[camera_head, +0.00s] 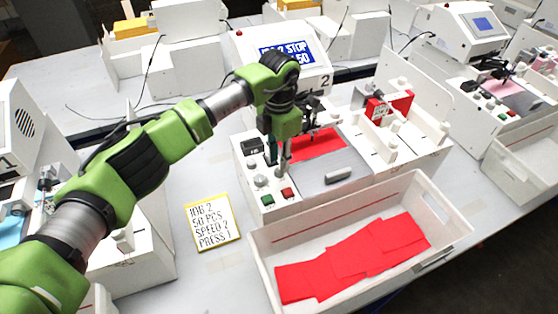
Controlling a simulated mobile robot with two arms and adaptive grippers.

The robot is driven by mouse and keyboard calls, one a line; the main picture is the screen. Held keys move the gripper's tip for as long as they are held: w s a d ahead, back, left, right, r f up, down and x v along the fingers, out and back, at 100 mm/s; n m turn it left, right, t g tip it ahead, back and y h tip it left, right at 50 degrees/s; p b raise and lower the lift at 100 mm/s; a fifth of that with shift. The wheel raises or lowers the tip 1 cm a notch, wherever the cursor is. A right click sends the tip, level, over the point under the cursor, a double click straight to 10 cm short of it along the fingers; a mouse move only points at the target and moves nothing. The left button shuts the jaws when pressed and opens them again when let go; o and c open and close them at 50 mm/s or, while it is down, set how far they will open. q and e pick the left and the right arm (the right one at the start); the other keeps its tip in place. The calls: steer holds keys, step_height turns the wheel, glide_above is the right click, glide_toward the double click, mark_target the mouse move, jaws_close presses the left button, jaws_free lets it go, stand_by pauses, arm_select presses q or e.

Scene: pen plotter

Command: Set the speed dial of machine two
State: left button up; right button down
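Machine two (358,166) stands in the middle, with a "2" beside its screen (286,52). The screen reads partly "STOP" and "50"; my arm covers some of it. On the left of its front panel are a pale round knob (260,181), a green button (268,199) and a red button (287,193). I cannot read which control is the speed dial. My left gripper (284,170) points down over this panel, just right of the pale knob. Its fingertips look close together at the panel; contact and opening are unclear. My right gripper is out of view.
A yellow-edged note (212,221) reads "JOB 2, 50 PCS, SPEED 2, PRESS 1". A white bin (437,252) with red sheets (352,259) stands in front. Another machine (478,112) is at the right. Bare table (190,178) lies left of machine two.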

mark_target(279, 173)
arm_select(q)
step_height(279, 173, down, 2)
steer(key=shift+s+f+p, duration=0.1)
steer(key=shift+p, duration=0.2)
steer(key=shift+f, duration=0.65)
jaws_close()
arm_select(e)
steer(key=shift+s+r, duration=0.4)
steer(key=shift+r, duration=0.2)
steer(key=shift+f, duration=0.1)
